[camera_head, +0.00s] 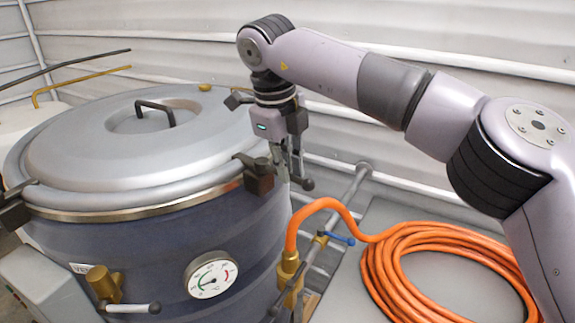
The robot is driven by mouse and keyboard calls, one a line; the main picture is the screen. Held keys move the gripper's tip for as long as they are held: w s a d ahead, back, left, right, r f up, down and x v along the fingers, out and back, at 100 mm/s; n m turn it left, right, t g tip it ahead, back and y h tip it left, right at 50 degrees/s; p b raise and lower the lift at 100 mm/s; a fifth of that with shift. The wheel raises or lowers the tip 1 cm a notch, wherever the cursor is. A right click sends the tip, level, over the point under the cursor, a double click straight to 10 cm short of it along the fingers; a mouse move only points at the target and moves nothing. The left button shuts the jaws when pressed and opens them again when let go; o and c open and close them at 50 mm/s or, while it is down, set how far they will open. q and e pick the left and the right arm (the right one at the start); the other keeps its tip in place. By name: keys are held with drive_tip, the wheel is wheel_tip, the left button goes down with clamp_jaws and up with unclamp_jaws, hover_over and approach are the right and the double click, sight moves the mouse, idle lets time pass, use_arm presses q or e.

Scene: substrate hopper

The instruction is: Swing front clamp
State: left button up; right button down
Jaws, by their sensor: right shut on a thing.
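A large dark blue-grey hopper vessel (150,250) with a grey domed lid (90,140) fills the left side. A dark clamp (258,175) sits on its rim at the near right, beside my gripper; I take it as the front clamp. My right gripper (290,172) points down just right of that clamp. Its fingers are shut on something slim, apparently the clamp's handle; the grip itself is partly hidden. A small dark knob (308,184) shows just right of the fingertips. My left gripper is not in view.
Other dark clamps sit on the rim at the left (14,208) and far right (236,100). A dial gauge (211,278) and brass valve (105,286) are on the vessel's front. A coiled orange hose (400,265) lies at right. A corrugated wall (190,45) stands behind.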

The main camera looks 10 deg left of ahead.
idle(0.4)
drive_tip(key=c, duration=1.7)
unclamp_jaws()
drive_tip(key=shift+a, duration=0.1)
drive_tip(key=shift+o, duration=0.2)
wheel_tip(320, 180, up, 12)
drive_tip(key=s+a, duration=0.1)
drive_tip(key=s, duration=0.1)
drive_tip(key=shift+f, duration=0.15)
drive_tip(key=shift+a, duration=0.1)
